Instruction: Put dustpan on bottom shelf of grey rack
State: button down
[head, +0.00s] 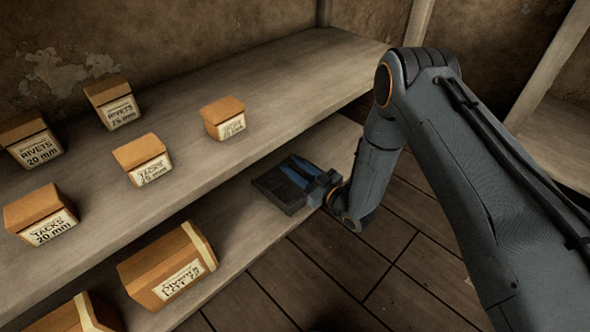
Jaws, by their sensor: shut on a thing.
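The dustpan (278,190) is dark with a blue part. It is at the lower shelf (229,246) of the rack, near its front edge and under the upper shelf. My gripper (318,188) is at the dustpan's right side and is shut on it. My arm reaches in from the right. The fingertips are small and partly hidden, and I cannot tell whether the dustpan touches the shelf board or is just above it.
The upper shelf (270,95) carries several small labelled boxes, one a tacks box (143,160). A larger box (167,266) stands on the lower shelf, left of the dustpan. Bare shelf lies between them. The plank floor (330,270) in front is clear.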

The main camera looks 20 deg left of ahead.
aim_at(311, 179)
jog(key=c, duration=1.3)
grip_release()
jog(key=shift+r, duration=0.15)
jog(key=p+v, duration=0.5)
jog(key=v, duration=0.7)
jog(key=shift+p, duration=0.3)
